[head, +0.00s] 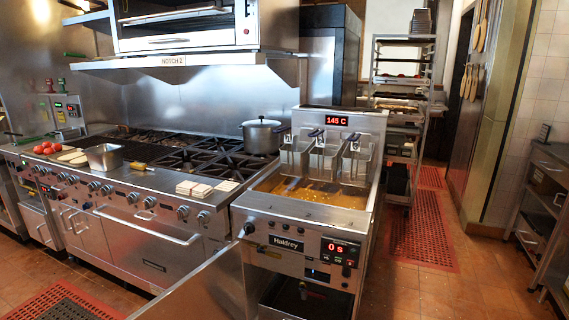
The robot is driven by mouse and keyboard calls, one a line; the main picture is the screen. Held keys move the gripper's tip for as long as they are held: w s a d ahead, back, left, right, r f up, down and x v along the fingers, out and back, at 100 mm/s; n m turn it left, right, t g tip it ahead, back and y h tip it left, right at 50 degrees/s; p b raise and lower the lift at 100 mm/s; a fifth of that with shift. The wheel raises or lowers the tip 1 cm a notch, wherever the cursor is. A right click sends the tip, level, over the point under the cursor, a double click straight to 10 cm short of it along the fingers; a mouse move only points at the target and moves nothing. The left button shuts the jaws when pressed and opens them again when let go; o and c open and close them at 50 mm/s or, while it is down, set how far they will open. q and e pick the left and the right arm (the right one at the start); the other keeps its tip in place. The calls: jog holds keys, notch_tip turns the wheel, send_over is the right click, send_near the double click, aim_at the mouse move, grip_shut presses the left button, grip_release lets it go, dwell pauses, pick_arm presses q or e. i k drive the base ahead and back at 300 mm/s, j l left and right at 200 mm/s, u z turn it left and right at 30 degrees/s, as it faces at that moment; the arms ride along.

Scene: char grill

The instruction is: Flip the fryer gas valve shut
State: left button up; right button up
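The steel fryer (285,212) stands right of the range, with oil in its vat and several baskets hanging at the back. Its rear display reads 145 C and its front panel (340,252) reads 0 s. Below, the front cabinet (275,290) is open, and its steel door (205,285) appears swung out to the left. Inside the dark cabinet a small fitting (303,290) shows; I cannot tell whether it is the gas valve or how its handle is turned. A black knob (249,228) sits at the fryer's front left corner. Neither gripper is in view.
The range (140,215) runs left of the fryer, with a pot (263,136) on it and bread slices on its front ledge. A wheeled rack (403,75) stands behind. Tiled floor (440,295) with a red mat (432,230) is clear to the right.

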aim_at(261, 250)
jog(key=i+j+z, duration=0.15)
jog(key=j, duration=0.45)
jog(key=j+z, duration=0.2)
jog(key=j, duration=0.45)
jog(key=j+z, duration=0.45)
jog(key=j, duration=0.5)
jog(key=j+z, duration=0.4)
jog(key=j, duration=0.55)
jog(key=j+z, duration=0.25)
jog(key=j, duration=0.55)
jog(key=j+z, duration=0.3)
jog(key=j, duration=0.5)
